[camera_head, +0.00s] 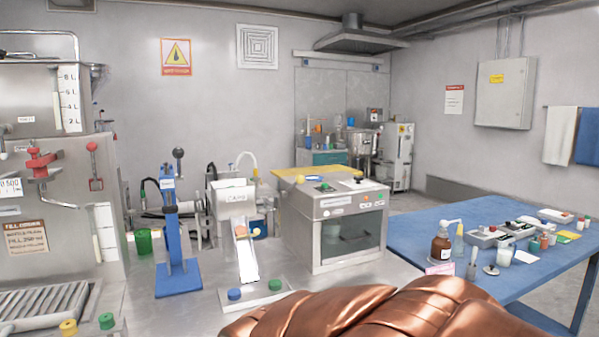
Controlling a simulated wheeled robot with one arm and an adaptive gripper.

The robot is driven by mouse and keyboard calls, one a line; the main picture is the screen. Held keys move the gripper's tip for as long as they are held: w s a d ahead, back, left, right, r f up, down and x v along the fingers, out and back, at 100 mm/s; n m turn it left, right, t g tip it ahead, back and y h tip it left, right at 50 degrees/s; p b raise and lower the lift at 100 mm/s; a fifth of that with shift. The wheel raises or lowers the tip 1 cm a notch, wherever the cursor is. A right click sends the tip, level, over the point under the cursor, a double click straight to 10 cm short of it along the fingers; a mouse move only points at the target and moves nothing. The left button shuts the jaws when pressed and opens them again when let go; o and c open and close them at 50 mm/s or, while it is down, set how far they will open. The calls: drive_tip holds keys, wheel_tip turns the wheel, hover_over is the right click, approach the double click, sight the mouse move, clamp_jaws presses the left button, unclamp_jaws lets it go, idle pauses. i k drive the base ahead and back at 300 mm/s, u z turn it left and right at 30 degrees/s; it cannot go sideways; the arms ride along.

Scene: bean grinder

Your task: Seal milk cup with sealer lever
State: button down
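A blue upright press (175,235) stands on the steel counter left of centre, on a flat blue base. Its lever (179,165) ends in a dark ball knob at the top and stands roughly upright. I see no cup on its base. A small whitish cup (503,256) stands on the blue table at the right. I cannot tell whether it holds milk. A green cup (143,242) stands on the counter just left of the press. My gripper is not in view.
A steel filling machine (60,200) with red handles stands at the left. Right of the press are a white machine with a chute (240,215) and a glass-fronted steel box (345,225). A brown pump bottle (441,247) stands on the blue table (415,232).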

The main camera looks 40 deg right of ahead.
sight(300, 178)
drive_tip(key=u, duration=0.55)
drive_tip(key=k, duration=1.3)
drive_tip(key=z, duration=0.15)
drive_tip(key=i, duration=0.6)
drive_tip(key=z, duration=0.85)
drive_tip(key=i, duration=1)
drive_tip(key=u, duration=0.35)
